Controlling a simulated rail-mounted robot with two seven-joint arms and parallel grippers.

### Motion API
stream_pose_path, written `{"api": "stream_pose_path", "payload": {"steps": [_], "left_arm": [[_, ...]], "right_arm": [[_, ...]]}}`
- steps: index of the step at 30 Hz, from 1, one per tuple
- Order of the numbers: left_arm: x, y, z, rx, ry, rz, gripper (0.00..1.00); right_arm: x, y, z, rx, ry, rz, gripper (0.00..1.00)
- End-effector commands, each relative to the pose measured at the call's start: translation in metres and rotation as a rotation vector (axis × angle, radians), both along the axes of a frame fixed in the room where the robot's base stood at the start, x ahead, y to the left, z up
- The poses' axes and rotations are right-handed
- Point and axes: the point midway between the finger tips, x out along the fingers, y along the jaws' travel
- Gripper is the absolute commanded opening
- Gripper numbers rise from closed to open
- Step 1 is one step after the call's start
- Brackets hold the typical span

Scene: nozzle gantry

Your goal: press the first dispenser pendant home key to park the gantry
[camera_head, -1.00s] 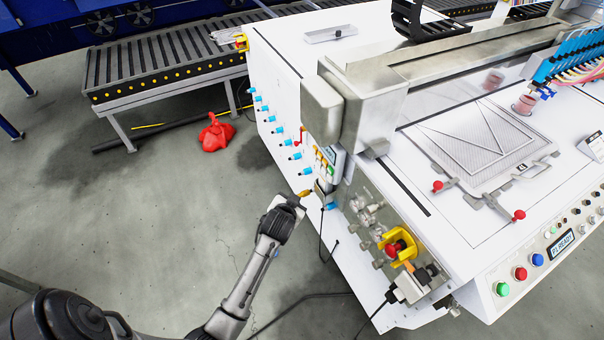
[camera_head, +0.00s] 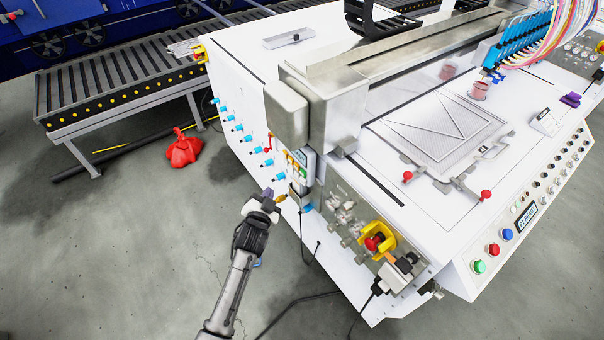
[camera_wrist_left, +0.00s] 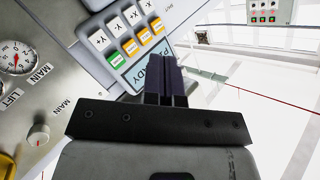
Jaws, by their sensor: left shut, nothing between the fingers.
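The dispenser pendant (camera_head: 298,168) hangs on the near left end of the white machine, below a metal end housing. In the left wrist view the pendant shows a row of white keys (camera_wrist_left: 115,29), then a row with one green key (camera_wrist_left: 116,60) and several orange keys (camera_wrist_left: 131,47). The small key labels are hard to read, so I cannot tell which is home. My left gripper (camera_head: 269,194) is shut and empty, just left of and below the pendant. In the left wrist view its fingers (camera_wrist_left: 165,72) overlap the screen's edge; contact is unclear.
Cyan fittings (camera_head: 249,139) line the machine's left side. A yellow-and-red switch (camera_head: 376,242) and a plug with cables sit right of the pendant. A gauge (camera_wrist_left: 16,57) shows beside the pendant.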

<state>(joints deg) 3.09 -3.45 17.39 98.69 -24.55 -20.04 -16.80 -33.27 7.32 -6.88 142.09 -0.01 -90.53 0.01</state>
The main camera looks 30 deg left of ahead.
Motion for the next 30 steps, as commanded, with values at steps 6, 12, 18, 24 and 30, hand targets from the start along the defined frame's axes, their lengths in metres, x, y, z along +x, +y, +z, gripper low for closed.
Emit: {"api": "stream_pose_path", "payload": {"steps": [6, 12, 18, 24, 30], "left_arm": [[0.014, -0.005, -0.003, -0.001, -0.002, -0.001, 0.00], [0.037, -0.014, -0.005, -0.003, -0.003, -0.001, 0.00], [0.059, -0.022, -0.003, -0.002, -0.002, 0.000, 0.00], [0.074, -0.027, -0.001, -0.002, -0.001, 0.000, 0.00], [0.081, -0.030, -0.001, -0.002, 0.000, 0.000, 0.00]], "right_arm": [[0.000, 0.001, -0.013, 0.002, 0.000, -0.002, 0.00], [0.000, 0.002, -0.031, 0.007, 0.000, -0.004, 0.00], [0.000, 0.003, -0.047, 0.010, -0.001, -0.007, 0.00], [0.000, 0.003, -0.050, 0.011, 0.001, -0.008, 0.00], [0.000, 0.003, -0.052, 0.011, 0.000, -0.007, 0.00]]}}
